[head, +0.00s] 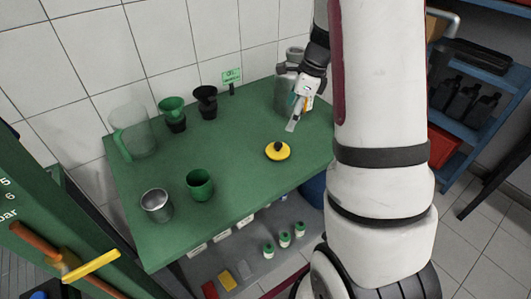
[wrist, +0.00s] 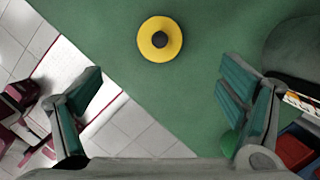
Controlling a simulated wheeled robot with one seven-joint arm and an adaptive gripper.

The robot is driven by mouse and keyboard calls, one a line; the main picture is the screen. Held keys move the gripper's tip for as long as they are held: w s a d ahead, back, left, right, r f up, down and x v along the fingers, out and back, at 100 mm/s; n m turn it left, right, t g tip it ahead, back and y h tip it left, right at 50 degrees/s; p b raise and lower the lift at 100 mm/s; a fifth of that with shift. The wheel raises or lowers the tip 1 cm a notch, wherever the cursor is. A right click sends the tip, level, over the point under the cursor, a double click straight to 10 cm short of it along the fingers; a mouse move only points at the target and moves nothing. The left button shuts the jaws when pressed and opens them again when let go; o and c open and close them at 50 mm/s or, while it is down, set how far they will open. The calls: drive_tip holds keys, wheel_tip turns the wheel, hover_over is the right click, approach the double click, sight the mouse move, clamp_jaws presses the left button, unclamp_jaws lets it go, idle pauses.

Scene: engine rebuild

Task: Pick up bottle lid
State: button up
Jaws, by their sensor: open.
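The bottle lid looks like a yellow disc with a black knob (head: 278,150) and lies flat on the green table top (head: 240,135). In the wrist view the lid (wrist: 160,39) is at the top centre, beyond the fingertips. My gripper (head: 291,125) is above the table, up and right of the lid in the head view, and apart from it. In the wrist view the two green-padded fingers of my gripper (wrist: 165,85) are spread wide with nothing between them. The far finger is hard to make out in the head view.
A grey canister (head: 284,97) stands behind my gripper. A clear jug (head: 134,140), green and black funnels (head: 172,112), a metal cup (head: 156,205) and a green cup (head: 200,185) stand to the left. Around the lid the table is clear. A blue shelf cart (head: 480,80) is at right.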

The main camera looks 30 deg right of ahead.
sight(279, 144)
drive_tip(key=x, duration=1.3)
drive_tip(key=shift+f+p, duration=0.25)
drive_tip(key=shift+p, duration=0.1)
drive_tip(key=c, duration=1)
